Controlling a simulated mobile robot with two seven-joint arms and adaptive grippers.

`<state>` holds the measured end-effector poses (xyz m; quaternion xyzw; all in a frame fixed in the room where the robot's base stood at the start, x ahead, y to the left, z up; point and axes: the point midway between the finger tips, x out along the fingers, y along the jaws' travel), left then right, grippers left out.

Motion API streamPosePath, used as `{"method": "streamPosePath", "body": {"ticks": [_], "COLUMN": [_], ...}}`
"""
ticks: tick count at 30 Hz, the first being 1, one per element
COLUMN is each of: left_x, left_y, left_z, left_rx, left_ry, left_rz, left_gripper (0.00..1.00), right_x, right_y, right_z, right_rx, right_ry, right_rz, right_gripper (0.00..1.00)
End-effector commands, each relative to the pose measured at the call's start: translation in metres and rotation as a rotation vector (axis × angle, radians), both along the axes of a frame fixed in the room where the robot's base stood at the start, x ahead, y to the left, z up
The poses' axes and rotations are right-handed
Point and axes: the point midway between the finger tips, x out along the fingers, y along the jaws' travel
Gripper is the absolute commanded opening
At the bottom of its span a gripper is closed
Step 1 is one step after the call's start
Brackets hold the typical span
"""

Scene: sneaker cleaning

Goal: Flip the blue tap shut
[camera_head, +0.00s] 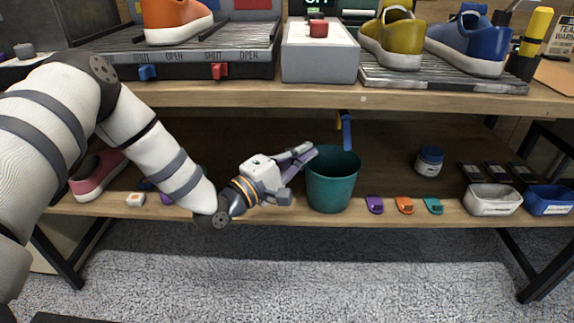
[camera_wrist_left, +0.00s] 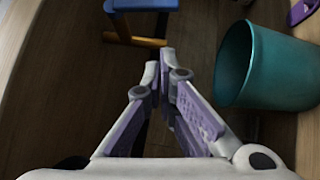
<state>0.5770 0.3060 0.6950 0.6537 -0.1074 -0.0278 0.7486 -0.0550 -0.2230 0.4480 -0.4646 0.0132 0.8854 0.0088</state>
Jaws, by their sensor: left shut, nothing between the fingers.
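The blue tap (camera_head: 346,131) hangs under the upper shelf, above the teal bucket (camera_head: 331,180). It has a blue handle and a short brass-coloured part. In the left wrist view the tap's blue part (camera_wrist_left: 141,5) is at the top edge, partly cut off, with the brass bar (camera_wrist_left: 149,42) below it. My left gripper (camera_head: 309,152) is shut and empty, to the left of the tap and a little lower, beside the bucket's rim. In the left wrist view its fingertips (camera_wrist_left: 163,68) lie just below the brass bar; I cannot tell if they touch. My right gripper is not in view.
The upper shelf's edge (camera_head: 430,101) runs above my gripper. A blue lever (camera_head: 147,72) and red lever (camera_head: 219,71) sit on a tray front marked SHUT and OPEN. Small purple, orange and teal items line the lower shelf, with a white bin (camera_head: 492,203) to the right.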

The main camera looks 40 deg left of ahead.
Motion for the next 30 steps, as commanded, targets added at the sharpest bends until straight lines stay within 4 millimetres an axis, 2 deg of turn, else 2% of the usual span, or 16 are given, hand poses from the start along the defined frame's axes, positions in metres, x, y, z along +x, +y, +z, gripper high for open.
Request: {"method": "streamPosePath", "body": {"ticks": [3, 10, 23, 30], "left_x": [0.020, 0.035, 0.037, 0.048], "left_y": [-0.010, -0.032, -0.035, -0.036], "left_z": [0.002, 0.008, 0.008, 0.002], "left_rx": [0.001, 0.001, -0.001, -0.041], "left_ry": [0.002, 0.001, 0.000, -0.024], "left_rz": [-0.002, 0.000, 0.002, 0.002], "left_gripper": [0.00, 0.00, 0.00, 0.00], "right_x": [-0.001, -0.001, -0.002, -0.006], "right_y": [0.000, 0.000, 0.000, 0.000], "right_z": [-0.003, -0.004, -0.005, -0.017], "right_rx": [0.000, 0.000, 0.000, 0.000], "right_ry": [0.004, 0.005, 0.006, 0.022], "right_rz": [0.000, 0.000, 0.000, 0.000], "right_gripper": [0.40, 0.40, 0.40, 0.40]}}
